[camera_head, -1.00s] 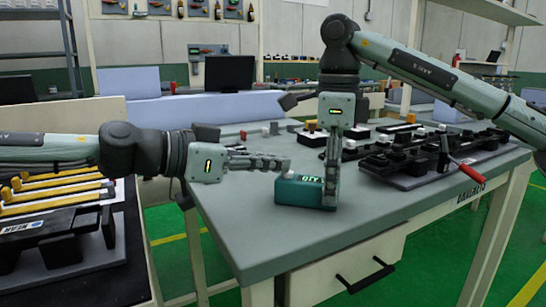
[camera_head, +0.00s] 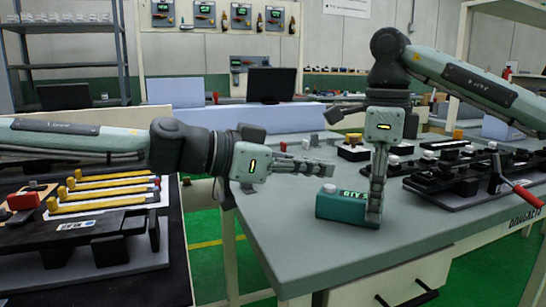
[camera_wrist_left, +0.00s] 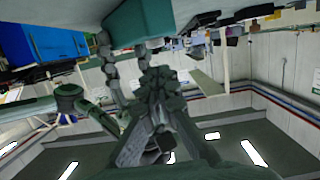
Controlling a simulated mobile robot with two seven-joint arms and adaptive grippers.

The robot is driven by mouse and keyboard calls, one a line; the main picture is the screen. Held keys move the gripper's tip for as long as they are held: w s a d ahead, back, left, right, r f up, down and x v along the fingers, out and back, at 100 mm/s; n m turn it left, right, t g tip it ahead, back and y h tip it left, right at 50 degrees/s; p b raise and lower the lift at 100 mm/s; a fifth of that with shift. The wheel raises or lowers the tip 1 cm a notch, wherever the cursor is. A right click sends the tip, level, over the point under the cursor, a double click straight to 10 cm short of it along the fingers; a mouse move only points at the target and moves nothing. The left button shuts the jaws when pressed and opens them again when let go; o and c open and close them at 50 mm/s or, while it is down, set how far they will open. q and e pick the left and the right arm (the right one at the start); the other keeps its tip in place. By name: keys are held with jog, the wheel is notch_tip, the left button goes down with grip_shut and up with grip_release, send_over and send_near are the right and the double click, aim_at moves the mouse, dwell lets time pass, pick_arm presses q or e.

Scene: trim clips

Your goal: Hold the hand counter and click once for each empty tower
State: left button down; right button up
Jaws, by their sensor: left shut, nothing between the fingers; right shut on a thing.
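The hand counter (camera_head: 343,207) is a small teal box with a dark display and a pale round button on its top left. It rests on or just above the grey table's near left part. My right gripper (camera_head: 374,215) comes down from above and is shut on the counter's right end. My left gripper (camera_head: 330,169) is shut and empty, pointing right, with its fingertips just above the counter's button. In the left wrist view the counter's teal underside or side (camera_wrist_left: 140,22) shows at the top, beyond my left fingers (camera_wrist_left: 145,50). I cannot pick out the towers for certain.
The grey table (camera_head: 290,245) is clear around the counter. Black fixtures with clips (camera_head: 450,165) and a red-handled lever (camera_head: 525,194) stand on its right. A side bench at left holds yellow-handled tools (camera_head: 110,189) and a black fixture (camera_head: 75,232). A monitor (camera_head: 272,85) stands behind.

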pick_arm(q)
jog(key=r+v, duration=0.1)
jog(key=v, duration=0.9)
pick_arm(e)
jog(key=shift+f, duration=0.15)
pick_arm(q)
jog(key=shift+r, duration=0.1)
pick_arm(e)
jog(key=o, duration=1.2)
jog(key=shift+o, duration=0.5)
